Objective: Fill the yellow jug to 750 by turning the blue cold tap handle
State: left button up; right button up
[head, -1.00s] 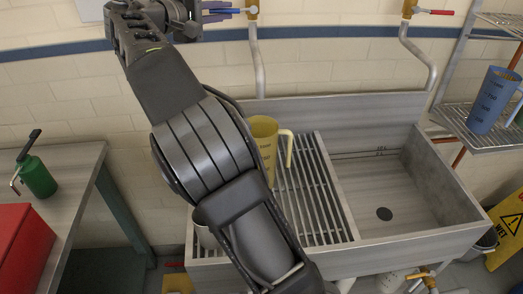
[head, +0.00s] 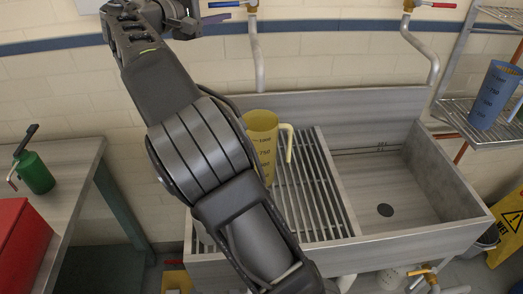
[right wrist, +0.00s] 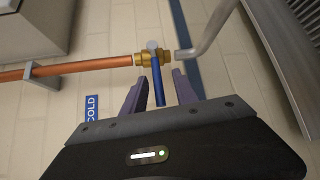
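The yellow jug (head: 262,130) stands on the slatted drainboard under the left spout, its lower left side hidden by my right arm. It has printed marks, 750 among them. I cannot make out a water level or stream. The blue cold tap handle (right wrist: 157,82) hangs from a brass valve (right wrist: 152,57) in the right wrist view; in the head view, the handle (head: 222,4) shows at the top edge. My right gripper (right wrist: 158,82) is open, its purple fingers either side of the handle with gaps. My left gripper is not in view.
The steel sink (head: 400,185) with an empty basin lies right of the drainboard (head: 322,195). A red-handled tap (head: 435,5) is at top right. A blue jug (head: 492,98) stands on a wire shelf. A green bottle (head: 36,175) and red box (head: 20,240) are at left.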

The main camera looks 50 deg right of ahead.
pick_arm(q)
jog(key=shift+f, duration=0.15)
pick_arm(e)
jog(key=a+r, duration=0.1)
jog(key=a, duration=0.6)
jog(key=shift+s+a, duration=0.2)
jog(key=shift+s, duration=0.1)
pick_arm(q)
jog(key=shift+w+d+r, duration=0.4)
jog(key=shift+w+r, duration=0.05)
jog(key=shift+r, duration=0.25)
pick_arm(e)
jog(key=a, duration=0.7)
jog(key=shift+s+a+r, duration=0.35)
jog(key=shift+a+r, duration=0.05)
jog(key=shift+r, duration=0.05)
